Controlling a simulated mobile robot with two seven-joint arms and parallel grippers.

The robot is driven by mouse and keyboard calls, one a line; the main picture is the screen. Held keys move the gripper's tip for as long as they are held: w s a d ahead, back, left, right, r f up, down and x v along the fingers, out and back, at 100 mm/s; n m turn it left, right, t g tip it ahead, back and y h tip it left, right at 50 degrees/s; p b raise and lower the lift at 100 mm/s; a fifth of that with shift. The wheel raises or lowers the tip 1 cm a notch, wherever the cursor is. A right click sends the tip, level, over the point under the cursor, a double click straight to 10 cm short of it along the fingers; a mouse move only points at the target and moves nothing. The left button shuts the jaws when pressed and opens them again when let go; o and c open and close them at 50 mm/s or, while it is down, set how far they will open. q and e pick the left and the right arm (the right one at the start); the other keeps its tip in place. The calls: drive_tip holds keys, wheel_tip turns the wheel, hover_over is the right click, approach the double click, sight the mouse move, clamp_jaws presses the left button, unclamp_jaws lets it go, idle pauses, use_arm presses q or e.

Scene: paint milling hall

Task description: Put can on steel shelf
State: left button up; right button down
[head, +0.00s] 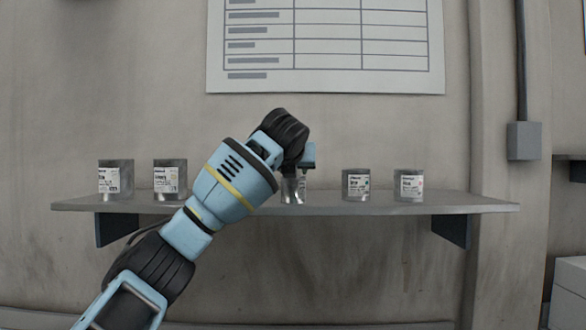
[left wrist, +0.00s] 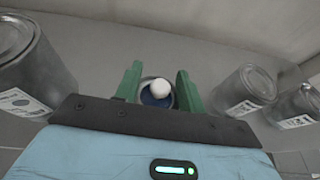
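My left gripper (head: 293,186) reaches down over the middle of the steel shelf (head: 330,206) in the head view. A small grey, shiny can (head: 293,193) shows below it, at shelf height. In the left wrist view the can (left wrist: 156,96) sits between the two green fingers of my left gripper (left wrist: 160,86) and fills the gap. Its round top shows dark blue with a white, rounded patch. The arm and wrist hide part of the can in the head view. My right gripper is not in view.
Two labelled cans stand on the shelf to the left, an outer one (head: 115,178) and an inner one (head: 169,180). Two more stand to the right, one nearer (head: 355,185) and one farther (head: 408,186). A chart (head: 325,45) hangs above on the wall.

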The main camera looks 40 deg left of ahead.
use_arm(q)
drive_tip(key=shift+s+d+r, duration=0.1)
drive_tip(key=shift+r, duration=0.15)
drive_tip(key=v, duration=1.1)
drive_tip(key=shift+s+d, duration=0.2)
drive_tip(key=shift+s, duration=0.15)
